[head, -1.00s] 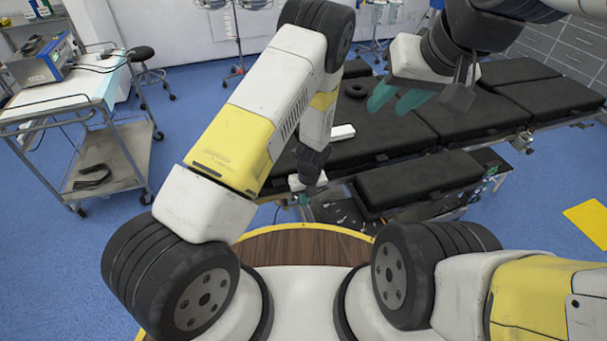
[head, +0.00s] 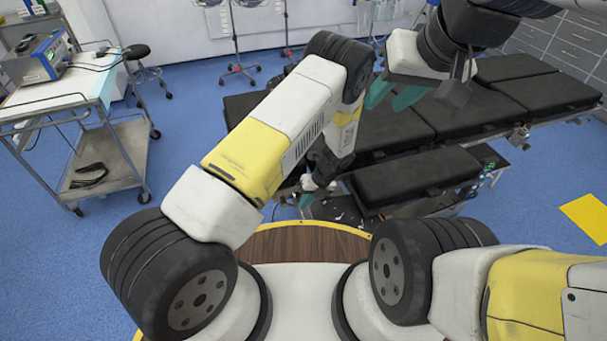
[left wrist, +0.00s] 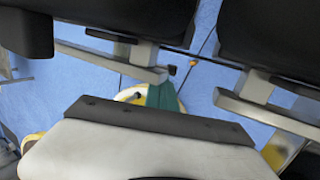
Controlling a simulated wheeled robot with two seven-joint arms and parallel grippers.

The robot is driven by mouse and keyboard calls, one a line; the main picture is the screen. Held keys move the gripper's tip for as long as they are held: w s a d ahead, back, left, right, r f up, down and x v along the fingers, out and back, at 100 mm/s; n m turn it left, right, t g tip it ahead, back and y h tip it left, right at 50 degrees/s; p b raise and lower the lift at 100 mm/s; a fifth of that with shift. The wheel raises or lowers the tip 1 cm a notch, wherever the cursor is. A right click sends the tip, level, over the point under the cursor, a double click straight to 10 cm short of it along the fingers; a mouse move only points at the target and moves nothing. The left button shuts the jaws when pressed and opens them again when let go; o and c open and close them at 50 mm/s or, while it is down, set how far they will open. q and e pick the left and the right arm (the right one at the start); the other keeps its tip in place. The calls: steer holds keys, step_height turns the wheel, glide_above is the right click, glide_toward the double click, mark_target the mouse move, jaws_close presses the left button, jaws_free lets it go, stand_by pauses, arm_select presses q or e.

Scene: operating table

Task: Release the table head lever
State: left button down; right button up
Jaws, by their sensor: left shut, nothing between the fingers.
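The operating table (head: 535,92) has black padded sections on a metal frame. My left gripper (head: 305,200) is low at the table's near left side in the head view, its teal fingers small and partly hidden. In the left wrist view the left fingers (left wrist: 163,97) are together and empty, beside a metal bracket with a small black knob (left wrist: 171,70). Whether they touch it I cannot tell. I cannot tell for sure which part is the head lever. My right gripper (head: 393,94) is over the table's far part, its two teal fingers apart and empty.
A metal cart (head: 128,160) with a blue-fronted device (head: 40,60) stands at the left. A stool (head: 138,52) is behind it. A separate black pad (head: 415,180) juts from the table's near side. Blue floor is open between cart and table.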

arm_select(q)
steer(key=shift+f, duration=0.3)
steer(key=shift+r, duration=0.15)
stand_by(0.5)
steer(key=shift+r, duration=0.65)
steer(key=v, duration=0.7)
steer(key=shift+d+r, duration=0.2)
steer(key=shift+r, duration=0.2)
